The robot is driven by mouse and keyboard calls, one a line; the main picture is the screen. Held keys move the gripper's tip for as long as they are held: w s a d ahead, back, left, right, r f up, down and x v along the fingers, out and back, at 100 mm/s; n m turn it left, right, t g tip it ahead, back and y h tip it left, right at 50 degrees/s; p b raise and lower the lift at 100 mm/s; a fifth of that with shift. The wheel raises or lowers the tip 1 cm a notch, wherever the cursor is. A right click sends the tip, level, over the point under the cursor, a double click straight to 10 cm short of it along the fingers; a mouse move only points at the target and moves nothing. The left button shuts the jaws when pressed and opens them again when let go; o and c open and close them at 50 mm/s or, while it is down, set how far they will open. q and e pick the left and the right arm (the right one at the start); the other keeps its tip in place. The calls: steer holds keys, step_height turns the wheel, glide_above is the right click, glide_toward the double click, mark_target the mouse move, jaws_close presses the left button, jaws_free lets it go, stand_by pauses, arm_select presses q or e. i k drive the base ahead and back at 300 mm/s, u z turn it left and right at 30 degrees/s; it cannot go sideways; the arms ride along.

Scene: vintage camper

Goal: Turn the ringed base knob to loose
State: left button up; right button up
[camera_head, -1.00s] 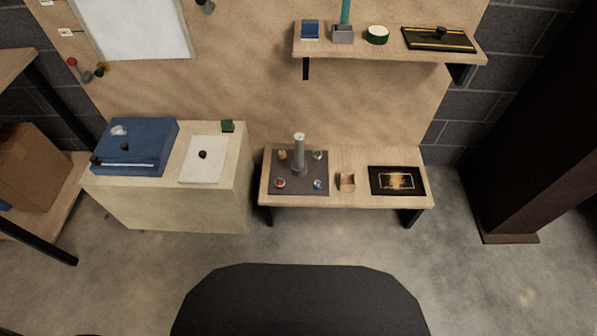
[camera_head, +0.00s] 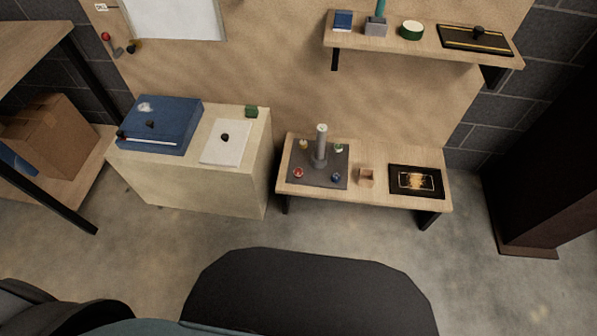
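A dark square base plate (camera_head: 319,178) lies on the low wooden bench, with an upright grey post (camera_head: 321,147) at its middle. Small knobs sit near its corners: a red one (camera_head: 298,173) at front left, a blue one (camera_head: 336,177) at front right, a yellowish one (camera_head: 304,144) at back left and a green one (camera_head: 339,148) at back right. They are too small to tell which is ringed or how any is turned. Neither of my grippers is in view.
A small wooden box (camera_head: 366,177) and a black framed panel (camera_head: 416,181) share the low bench (camera_head: 383,198). A pale cabinet (camera_head: 190,188) with a blue case (camera_head: 160,124) stands to the left. A shelf (camera_head: 420,51) hangs above. Concrete floor in front is clear.

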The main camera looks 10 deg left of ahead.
mark_target(297, 173)
steer(key=z, duration=0.6)
steer(key=i, duration=1.55)
steer(key=u, duration=0.55)
